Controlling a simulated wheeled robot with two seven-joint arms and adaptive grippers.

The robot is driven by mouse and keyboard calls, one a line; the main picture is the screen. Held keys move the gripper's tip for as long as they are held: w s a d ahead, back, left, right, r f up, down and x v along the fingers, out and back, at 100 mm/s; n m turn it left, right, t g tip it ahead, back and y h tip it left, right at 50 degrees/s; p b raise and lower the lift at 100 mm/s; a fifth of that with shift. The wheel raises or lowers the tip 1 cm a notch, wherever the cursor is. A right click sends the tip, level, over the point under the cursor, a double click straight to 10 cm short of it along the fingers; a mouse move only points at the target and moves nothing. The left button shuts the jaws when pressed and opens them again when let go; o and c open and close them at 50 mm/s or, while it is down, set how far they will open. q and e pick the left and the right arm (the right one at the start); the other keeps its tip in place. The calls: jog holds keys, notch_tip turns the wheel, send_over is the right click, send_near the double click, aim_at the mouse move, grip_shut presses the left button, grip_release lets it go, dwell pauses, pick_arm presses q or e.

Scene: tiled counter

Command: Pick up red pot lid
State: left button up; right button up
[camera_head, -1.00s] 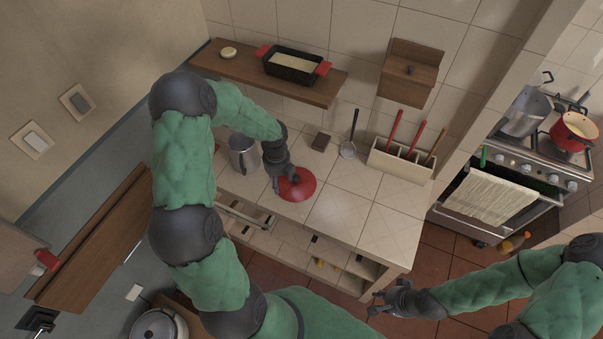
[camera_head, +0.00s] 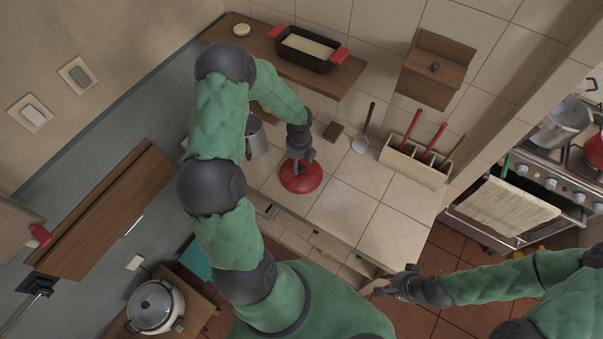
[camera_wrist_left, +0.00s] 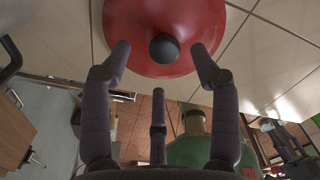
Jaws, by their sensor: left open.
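The red pot lid (camera_head: 301,178) lies on the tiled counter near its front edge. In the left wrist view the red pot lid (camera_wrist_left: 190,25) fills the top, with its round dark knob (camera_wrist_left: 164,48) facing me. My left gripper (camera_head: 299,160) is over the lid in the head view and hides the knob there. In the left wrist view the fingers of my left gripper (camera_wrist_left: 162,70) are spread apart on either side of the knob, with nothing held between them. My right gripper (camera_head: 388,286) is away at the lower right, beyond the counter's front edge; its fingers are too small to read.
A metal mug (camera_head: 256,138) stands left of the lid, close to my left arm. A ladle (camera_head: 361,140) and a utensil box (camera_head: 412,163) are at the back right. A wooden shelf (camera_head: 262,48) with a loaf pan (camera_head: 307,50) hangs above. Counter tiles right of the lid are clear.

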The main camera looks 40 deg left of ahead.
aim_at(301, 168)
pick_arm(q)
jog(key=f, duration=0.5)
jog(key=shift+w+d, duration=0.1)
jog(key=shift+d, duration=0.1)
jog(key=shift+c, duration=0.3)
grip_shut()
